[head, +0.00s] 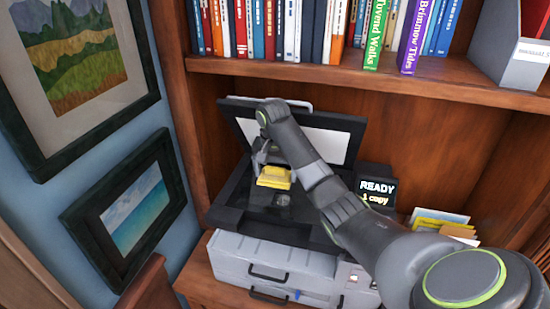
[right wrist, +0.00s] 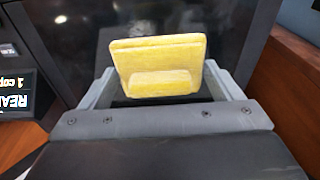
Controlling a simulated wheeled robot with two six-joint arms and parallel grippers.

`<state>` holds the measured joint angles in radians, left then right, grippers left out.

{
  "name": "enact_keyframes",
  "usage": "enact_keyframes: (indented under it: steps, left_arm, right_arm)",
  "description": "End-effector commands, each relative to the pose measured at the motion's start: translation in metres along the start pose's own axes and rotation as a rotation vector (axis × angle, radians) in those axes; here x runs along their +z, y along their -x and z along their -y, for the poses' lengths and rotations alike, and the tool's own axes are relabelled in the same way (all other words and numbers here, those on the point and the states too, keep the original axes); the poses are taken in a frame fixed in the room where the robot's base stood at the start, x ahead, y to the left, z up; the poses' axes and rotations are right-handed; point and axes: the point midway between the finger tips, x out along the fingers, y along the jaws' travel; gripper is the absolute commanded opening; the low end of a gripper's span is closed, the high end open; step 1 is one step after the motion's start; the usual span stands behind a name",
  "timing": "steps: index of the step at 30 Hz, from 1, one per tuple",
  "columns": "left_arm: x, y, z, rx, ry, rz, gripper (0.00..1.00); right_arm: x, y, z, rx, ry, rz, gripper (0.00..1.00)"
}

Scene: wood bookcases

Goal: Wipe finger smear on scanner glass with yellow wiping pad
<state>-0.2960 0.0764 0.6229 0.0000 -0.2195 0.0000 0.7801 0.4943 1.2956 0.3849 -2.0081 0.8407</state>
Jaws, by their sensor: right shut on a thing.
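My right gripper (head: 274,168) is shut on the yellow wiping pad (head: 273,181), which shows below the fingers, over the scanner's dark glass (head: 262,208). In the right wrist view the pad (right wrist: 158,52) sits between the two grey fingers, with a raised grip block on a wider flat plate. The scanner's lid (head: 336,138) stands open behind. A faint greyish patch shows on the glass near the pad; I cannot tell whether it is the smear. I cannot tell whether the pad touches the glass. My left gripper is out of view.
A small black display (head: 377,190) reading "READY 1 copy" stands right of the scanner. The grey printer base (head: 262,262) is below. Yellow and white papers (head: 441,222) lie farther right. A shelf of books (head: 300,70) runs above, and bookcase wood closes the left side.

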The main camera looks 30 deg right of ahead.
Motion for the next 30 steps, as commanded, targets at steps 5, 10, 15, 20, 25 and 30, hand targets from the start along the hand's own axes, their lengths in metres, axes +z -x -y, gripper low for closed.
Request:
enact_keyframes:
  steps: [5,10,15,20,25,30]
  left_arm:
    - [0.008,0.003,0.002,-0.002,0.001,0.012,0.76]
    - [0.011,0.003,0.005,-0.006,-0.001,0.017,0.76]
    - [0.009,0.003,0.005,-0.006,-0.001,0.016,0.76]
    - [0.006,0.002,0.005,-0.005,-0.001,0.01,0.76]
    - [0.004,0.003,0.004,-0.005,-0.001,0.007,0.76]
    - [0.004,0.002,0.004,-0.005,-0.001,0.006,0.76]
  right_arm:
    - [-0.002,0.003,0.0,0.003,-0.044,-0.006,0.59]
    - [0.0,-0.009,0.0,0.005,-0.045,-0.003,0.59]
    - [0.002,-0.028,-0.001,0.006,-0.044,-0.002,0.59]
    - [0.004,-0.043,0.0,0.005,-0.044,-0.003,0.59]
    - [0.005,-0.053,0.0,0.005,-0.043,-0.003,0.59]
    - [0.005,-0.056,0.0,0.004,-0.043,-0.004,0.59]
